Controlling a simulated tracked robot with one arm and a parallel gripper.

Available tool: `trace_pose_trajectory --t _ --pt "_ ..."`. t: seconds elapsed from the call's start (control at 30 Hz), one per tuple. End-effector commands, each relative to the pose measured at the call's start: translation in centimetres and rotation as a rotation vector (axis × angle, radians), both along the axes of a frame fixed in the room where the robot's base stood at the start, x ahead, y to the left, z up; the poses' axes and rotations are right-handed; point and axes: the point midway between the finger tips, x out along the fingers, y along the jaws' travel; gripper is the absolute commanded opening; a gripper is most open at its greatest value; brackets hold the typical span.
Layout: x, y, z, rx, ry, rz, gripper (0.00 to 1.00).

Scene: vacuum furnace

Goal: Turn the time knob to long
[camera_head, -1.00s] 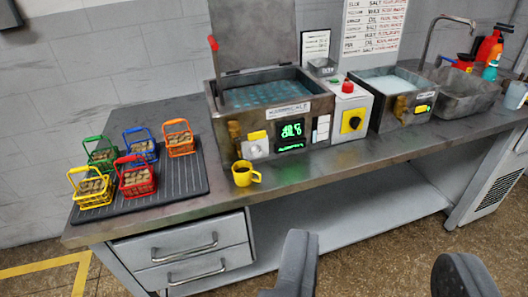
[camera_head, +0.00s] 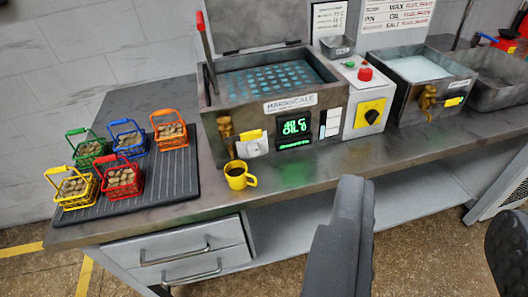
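The tank unit (camera_head: 275,110) stands on the bench, its front panel carrying a pale knob (camera_head: 252,147) under a yellow label and a green-lit display (camera_head: 294,129). Beside it, a control box has a black rotary knob (camera_head: 371,115) on a yellow plate and a red button (camera_head: 365,74) on top. The labels are too small to read, so I cannot tell which knob is for time. My gripper (camera_head: 430,198) is open and empty, its two dark fingers wide apart in front of the bench, touching neither knob.
A yellow mug (camera_head: 239,176) stands just in front of the pale knob. Several colored wire baskets sit on a dark ribbed mat (camera_head: 184,186) at left. A second tank (camera_head: 400,103) with a brass tap and a metal sink (camera_head: 492,82) are at right. The bench front between is clear.

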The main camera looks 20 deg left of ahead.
Motion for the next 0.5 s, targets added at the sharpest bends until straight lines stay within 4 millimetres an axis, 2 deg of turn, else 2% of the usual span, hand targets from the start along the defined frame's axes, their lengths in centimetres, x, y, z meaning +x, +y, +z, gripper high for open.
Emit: trace_pose_trajectory --t 0.03,0.07,0.23,0.37,0.5 --pt "0.0 0.0 0.0 0.0 0.0 0.0 0.42" --pt "0.0 0.0 0.0 0.0 0.0 0.001 0.48" --pt "1.6 0.9 -0.7 0.033 0.029 0.049 0.48" --pt "4.8 2.1 -2.5 0.104 0.093 0.147 0.48" --pt "9.1 4.7 -5.4 0.21 0.18 0.288 0.48"
